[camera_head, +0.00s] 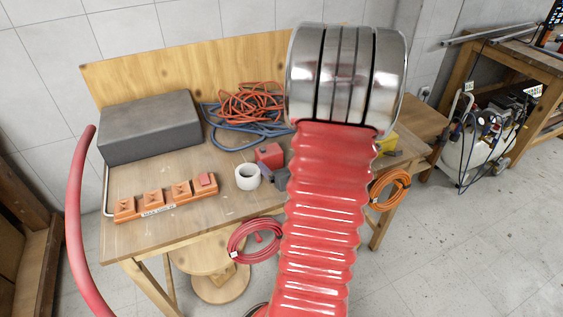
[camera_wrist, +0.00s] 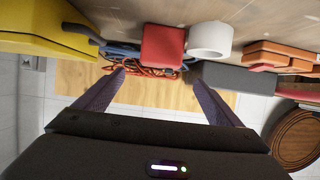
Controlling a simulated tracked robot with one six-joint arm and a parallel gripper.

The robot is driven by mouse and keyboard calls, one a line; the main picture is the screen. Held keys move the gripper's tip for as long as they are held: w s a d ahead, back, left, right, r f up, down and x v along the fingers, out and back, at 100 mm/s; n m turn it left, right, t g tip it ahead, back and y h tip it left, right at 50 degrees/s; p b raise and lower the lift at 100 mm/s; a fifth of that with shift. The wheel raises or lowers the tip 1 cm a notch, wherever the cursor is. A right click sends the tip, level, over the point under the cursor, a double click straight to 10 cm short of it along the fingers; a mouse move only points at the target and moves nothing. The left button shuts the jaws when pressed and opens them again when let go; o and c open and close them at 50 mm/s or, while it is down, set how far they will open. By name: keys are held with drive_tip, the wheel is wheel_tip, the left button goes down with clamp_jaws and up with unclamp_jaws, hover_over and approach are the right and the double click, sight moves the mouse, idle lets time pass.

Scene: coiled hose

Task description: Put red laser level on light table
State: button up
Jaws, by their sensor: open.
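The red laser level (camera_head: 269,155), a small red block, stands on the pale wooden table (camera_head: 245,205), between a white tape roll and dark items partly covered by my arm. In the wrist view the laser level (camera_wrist: 163,47) appears near the top centre, with the tabletop (camera_wrist: 240,10) above it in the picture. My gripper (camera_wrist: 158,76) is open and empty, its two fingers apart. The laser level shows beyond the fingertips, roughly between them, and no contact is visible. In the head view the gripper is hidden or not clearly seen behind my arm.
The white tape roll (camera_head: 247,176) stands close beside the laser level. Hose coils (camera_head: 250,105), a grey case (camera_head: 150,127), an orange socket strip (camera_head: 165,198) and a yellow object (camera_head: 388,143) also lie on the table. A compressor (camera_head: 480,130) stands right.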

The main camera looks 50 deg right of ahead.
idle(0.3)
drive_tip(key=w+a+r+n+g+y, duration=0.1)
drive_tip(key=w+a+r+g, duration=0.15)
drive_tip(key=a+r, duration=0.45)
drive_tip(key=w+a+r+n+g+y, duration=0.15)
drive_tip(key=w+a+r, duration=0.25)
drive_tip(key=a, duration=0.7)
drive_tip(key=s+a+r+n+y, duration=0.1)
drive_tip(key=s+a, duration=0.3)
drive_tip(key=a, duration=0.4)
drive_tip(key=s+a+r+n+g+y, duration=0.1)
drive_tip(key=s+a, duration=0.3)
drive_tip(key=a, duration=0.4)
drive_tip(key=s+a+r+n+g+y, duration=0.1)
drive_tip(key=s+a+r+y, duration=0.1)
drive_tip(key=a, duration=0.6)
drive_tip(key=shift+s+r+n, duration=0.35)
drive_tip(key=shift+s+r, duration=0.2)
drive_tip(key=shift+s, duration=0.65)
drive_tip(key=shift+y, duration=0.25)
